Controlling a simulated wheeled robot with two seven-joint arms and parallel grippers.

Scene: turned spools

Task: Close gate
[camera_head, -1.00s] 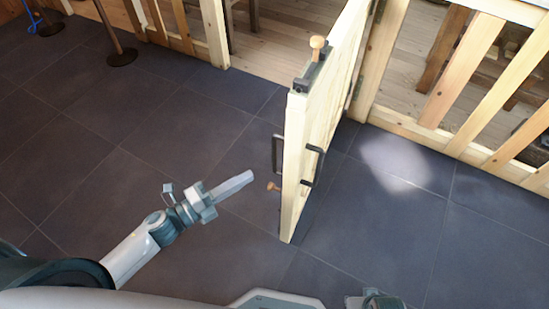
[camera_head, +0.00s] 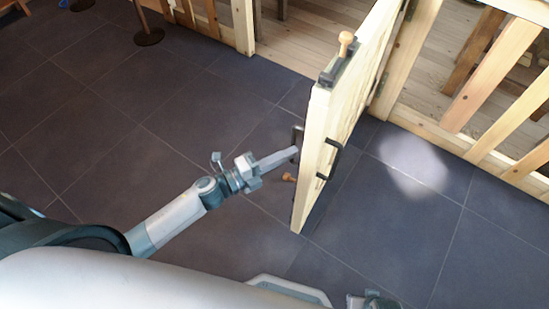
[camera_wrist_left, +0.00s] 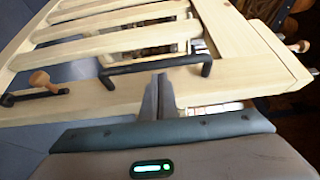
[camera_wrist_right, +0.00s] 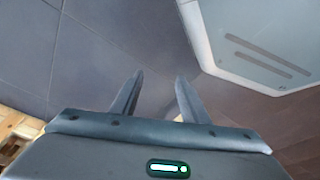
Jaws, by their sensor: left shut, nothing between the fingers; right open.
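The wooden gate (camera_head: 338,125) stands swung open toward me, hinged at the post on its far side. It has a black handle on each face and wooden knobs on its top latch and near its lower end. My left gripper (camera_head: 293,152) is shut and empty, its fingertips at the black handle (camera_head: 299,135) on the gate's left face. In the left wrist view the shut fingers (camera_wrist_left: 158,85) reach the handle bar (camera_wrist_left: 155,66); I cannot tell whether they touch it. My right gripper (camera_wrist_right: 157,88) is open and empty above the floor.
A slatted wooden fence (camera_head: 490,90) continues right of the gate. The opening left of the gate ends at a wooden post (camera_head: 243,28). Dark round stand bases (camera_head: 149,37) sit on the floor at the upper left. The tiled floor (camera_head: 110,110) between is clear.

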